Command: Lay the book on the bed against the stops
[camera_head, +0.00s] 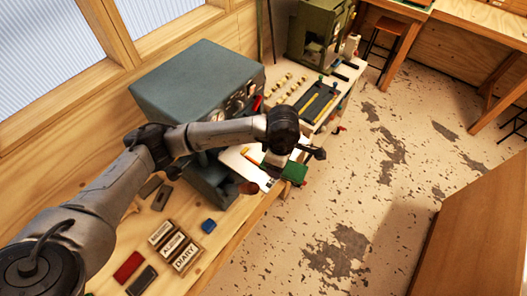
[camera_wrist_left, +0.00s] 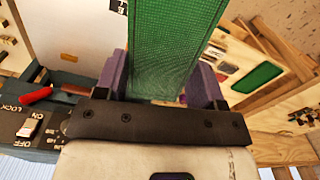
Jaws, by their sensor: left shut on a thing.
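A green book (camera_head: 293,173) is in the head view, just beyond the dark wrist of my left arm, over the right edge of a white bed (camera_head: 262,181). In the left wrist view the green cloth cover (camera_wrist_left: 172,40) runs between the purple fingers of my left gripper (camera_wrist_left: 164,92), which is shut on it. The white bed (camera_wrist_left: 80,35) lies to the left of the book there. I cannot tell whether the book touches the bed. The stops cannot be made out clearly; my arm covers part of the bed. My right gripper is not in view.
A grey-blue press (camera_head: 197,85) stands behind the bed, with a red lever (camera_wrist_left: 36,95) in the wrist view. Labelled blocks (camera_head: 172,244), a blue block (camera_head: 208,225) and a red piece (camera_head: 128,267) lie on the front bench. A tray (camera_head: 318,102) stands farther back. Open floor is at right.

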